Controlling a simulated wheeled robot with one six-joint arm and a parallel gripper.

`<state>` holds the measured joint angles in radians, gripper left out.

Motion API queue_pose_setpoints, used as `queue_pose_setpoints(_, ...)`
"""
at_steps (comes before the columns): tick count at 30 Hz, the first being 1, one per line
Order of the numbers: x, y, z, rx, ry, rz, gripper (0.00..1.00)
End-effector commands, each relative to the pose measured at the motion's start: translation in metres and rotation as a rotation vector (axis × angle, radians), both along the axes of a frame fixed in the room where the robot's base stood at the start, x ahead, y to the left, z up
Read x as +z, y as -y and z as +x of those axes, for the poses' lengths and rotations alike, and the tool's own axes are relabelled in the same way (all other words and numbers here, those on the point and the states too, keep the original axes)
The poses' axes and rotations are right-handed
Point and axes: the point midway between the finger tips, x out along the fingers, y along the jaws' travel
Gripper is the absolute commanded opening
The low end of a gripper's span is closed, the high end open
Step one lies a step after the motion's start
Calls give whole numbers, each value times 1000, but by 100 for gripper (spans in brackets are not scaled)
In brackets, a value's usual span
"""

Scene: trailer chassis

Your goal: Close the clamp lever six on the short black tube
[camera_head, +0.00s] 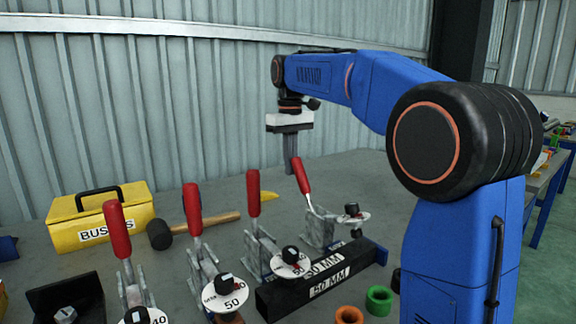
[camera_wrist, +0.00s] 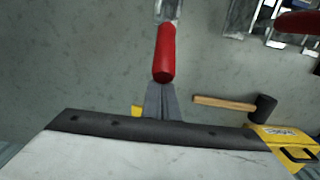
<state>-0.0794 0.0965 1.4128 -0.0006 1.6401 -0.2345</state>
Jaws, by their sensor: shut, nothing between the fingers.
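Several toggle clamps with red levers stand in a row on the grey bench. The rightmost red lever (camera_head: 301,176) leans up and to the left; the other levers stand nearly upright. No number six is readable on any clamp. A black tube (camera_head: 324,280) labelled 50 MM lies in front of the right-hand clamps. My gripper (camera_head: 291,165) is shut and empty, pointing down beside the top of the rightmost lever. In the wrist view, a red lever (camera_wrist: 165,52) lies just beyond my fingertips (camera_wrist: 163,88); whether they touch is unclear.
A yellow toolbox (camera_head: 98,218) and a mallet (camera_head: 190,230) lie behind the left clamps. More red levers (camera_head: 117,228) stand to the left. Green (camera_head: 379,300) and orange (camera_head: 349,314) rings sit in front of the tube.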

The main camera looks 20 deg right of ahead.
Motion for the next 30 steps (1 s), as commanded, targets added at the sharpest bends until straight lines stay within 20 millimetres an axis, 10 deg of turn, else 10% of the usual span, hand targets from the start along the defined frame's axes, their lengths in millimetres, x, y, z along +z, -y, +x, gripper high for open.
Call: queue_pose_setpoints(30, 16, 7, -22, 0, 8, 2, 0)
